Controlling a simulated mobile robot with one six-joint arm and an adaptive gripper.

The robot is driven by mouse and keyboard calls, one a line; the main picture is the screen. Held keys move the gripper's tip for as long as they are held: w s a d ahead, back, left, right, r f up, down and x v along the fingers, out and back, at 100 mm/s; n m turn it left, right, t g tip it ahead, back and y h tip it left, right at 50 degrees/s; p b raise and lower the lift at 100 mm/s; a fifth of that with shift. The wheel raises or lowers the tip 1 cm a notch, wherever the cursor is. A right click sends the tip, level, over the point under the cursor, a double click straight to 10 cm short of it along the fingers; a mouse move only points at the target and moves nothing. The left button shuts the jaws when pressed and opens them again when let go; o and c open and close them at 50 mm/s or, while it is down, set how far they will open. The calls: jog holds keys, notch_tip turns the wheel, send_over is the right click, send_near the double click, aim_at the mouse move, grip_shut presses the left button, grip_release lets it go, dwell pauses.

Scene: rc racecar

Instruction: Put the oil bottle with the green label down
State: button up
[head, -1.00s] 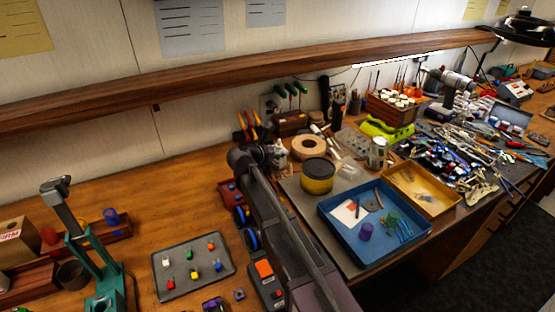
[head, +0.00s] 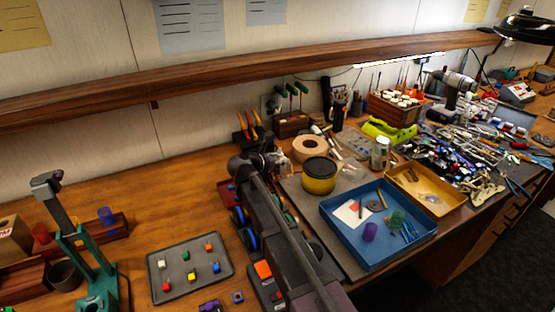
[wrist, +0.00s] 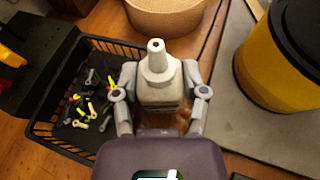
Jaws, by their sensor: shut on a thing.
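The oil bottle (wrist: 158,68) is pale grey-white with a narrow nozzle pointing up in the wrist view. In the head view my gripper (head: 264,162) is above the bench, left of the yellow tin (head: 319,182); the bottle is small and hard to make out there.
A black mesh basket (wrist: 48,130) with small coloured parts lies left of the bottle. A tape roll (head: 309,148) stands behind, and a grey mat (wrist: 232,110) lies to the right. A blue tray (head: 345,238) is farther right. Bare wood shows left of my arm (head: 170,185).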

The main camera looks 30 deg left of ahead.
jog(key=shift+f, duration=0.2)
jog(key=o, duration=1.1)
jog(key=shift+r, duration=0.1)
jog(key=shift+o, duration=0.2)
jog(key=shift+r, duration=0.2)
jog(key=p+v, duration=0.4)
jog(key=v, duration=0.8)
jog(key=shift+p, duration=0.3)
